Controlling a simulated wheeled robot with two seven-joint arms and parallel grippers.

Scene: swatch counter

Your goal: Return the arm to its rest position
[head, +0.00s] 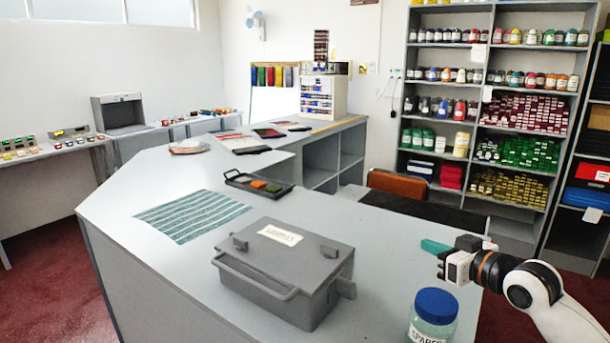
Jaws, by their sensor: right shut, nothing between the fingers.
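My right gripper (437,248) is at the right of the head view, on the end of my white and black arm. Its teal fingers are shut with nothing between them. It is held above the counter, to the right of the grey lidded box (285,270) and apart from it. My left gripper is not in the view.
A jar with a blue lid (437,305) stands at the counter's front edge, below my right arm. A striped cloth (190,215) and a black tray (258,184) lie farther back on the grey counter (125,200). An orange-brown chair (398,184) stands behind.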

